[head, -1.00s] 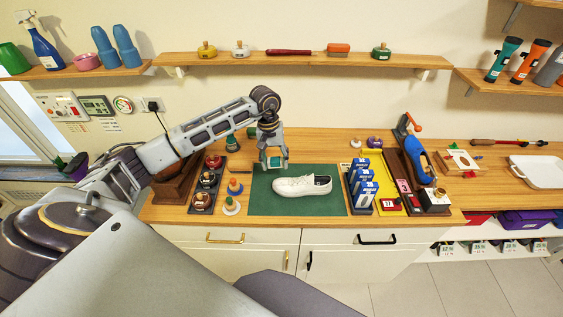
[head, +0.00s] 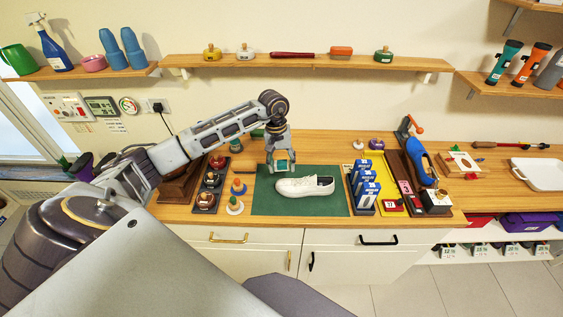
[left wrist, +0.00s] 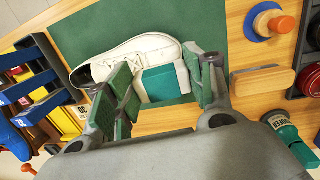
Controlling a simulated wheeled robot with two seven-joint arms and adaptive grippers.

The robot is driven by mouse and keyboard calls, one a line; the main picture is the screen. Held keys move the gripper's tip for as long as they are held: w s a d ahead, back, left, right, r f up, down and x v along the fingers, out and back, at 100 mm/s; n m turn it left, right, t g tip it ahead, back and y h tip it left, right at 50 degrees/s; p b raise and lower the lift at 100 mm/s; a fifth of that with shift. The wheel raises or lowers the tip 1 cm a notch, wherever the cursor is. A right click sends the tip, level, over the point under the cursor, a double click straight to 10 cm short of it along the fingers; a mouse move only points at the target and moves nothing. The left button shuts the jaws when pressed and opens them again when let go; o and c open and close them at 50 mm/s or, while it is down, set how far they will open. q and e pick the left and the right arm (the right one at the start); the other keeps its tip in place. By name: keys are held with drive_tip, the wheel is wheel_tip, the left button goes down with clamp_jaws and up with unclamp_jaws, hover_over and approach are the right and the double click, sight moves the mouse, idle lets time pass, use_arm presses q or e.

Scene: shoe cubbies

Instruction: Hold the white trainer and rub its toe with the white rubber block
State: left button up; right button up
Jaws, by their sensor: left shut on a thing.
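The white trainer (head: 308,187) lies on its sole on the green mat (head: 262,207), toe to the left in the head view; it also shows in the left wrist view (left wrist: 120,59). My left gripper (head: 281,168) points down at the toe end. In the left wrist view, my left gripper (left wrist: 163,88) is shut on the white rubber block (left wrist: 157,86), which has a teal part. The block overlaps the trainer's toe in that view; I cannot tell whether they touch. No gripper holds the trainer. My right gripper is out of view.
Blue boxes (head: 364,188) stand right of the mat. Round-knobbed items (head: 235,205) and a dark tray (head: 209,190) stand left of it. A wooden-backed brush (left wrist: 262,82) lies close by the gripper. A wall shelf (head: 310,61) runs behind.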

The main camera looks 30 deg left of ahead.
use_arm(q)
drive_tip(key=shift+d+f+b, duration=0.2)
drive_tip(key=shift+f+b, duration=0.15)
drive_tip(key=shift+f, duration=1.3)
